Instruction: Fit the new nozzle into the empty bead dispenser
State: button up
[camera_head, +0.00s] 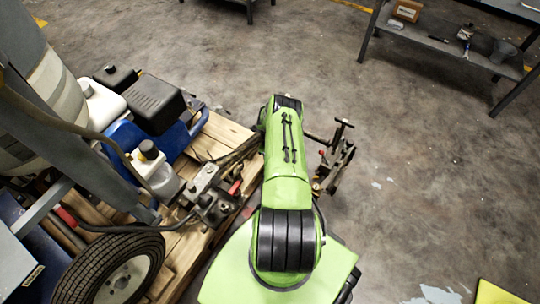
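The line striper stands on a wooden pallet at the left, with a blue engine (150,130) and a black wheel (110,270). A dark metal bracket assembly with knobs and a red part (335,165) juts out just right of my green arm; I cannot tell whether it is the bead dispenser. Another metal fitting with hoses (208,198) sits left of my arm. I cannot make out the new nozzle or an empty socket. My arm reaches forward over the machine's side and hides what lies beneath it. My gripper is not visible.
The wooden pallet (205,150) edge runs beside my arm. A metal shelf (435,42) at the top right holds a small cardboard box (407,10) and tools. A yellow patch (497,292) lies at the bottom right.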

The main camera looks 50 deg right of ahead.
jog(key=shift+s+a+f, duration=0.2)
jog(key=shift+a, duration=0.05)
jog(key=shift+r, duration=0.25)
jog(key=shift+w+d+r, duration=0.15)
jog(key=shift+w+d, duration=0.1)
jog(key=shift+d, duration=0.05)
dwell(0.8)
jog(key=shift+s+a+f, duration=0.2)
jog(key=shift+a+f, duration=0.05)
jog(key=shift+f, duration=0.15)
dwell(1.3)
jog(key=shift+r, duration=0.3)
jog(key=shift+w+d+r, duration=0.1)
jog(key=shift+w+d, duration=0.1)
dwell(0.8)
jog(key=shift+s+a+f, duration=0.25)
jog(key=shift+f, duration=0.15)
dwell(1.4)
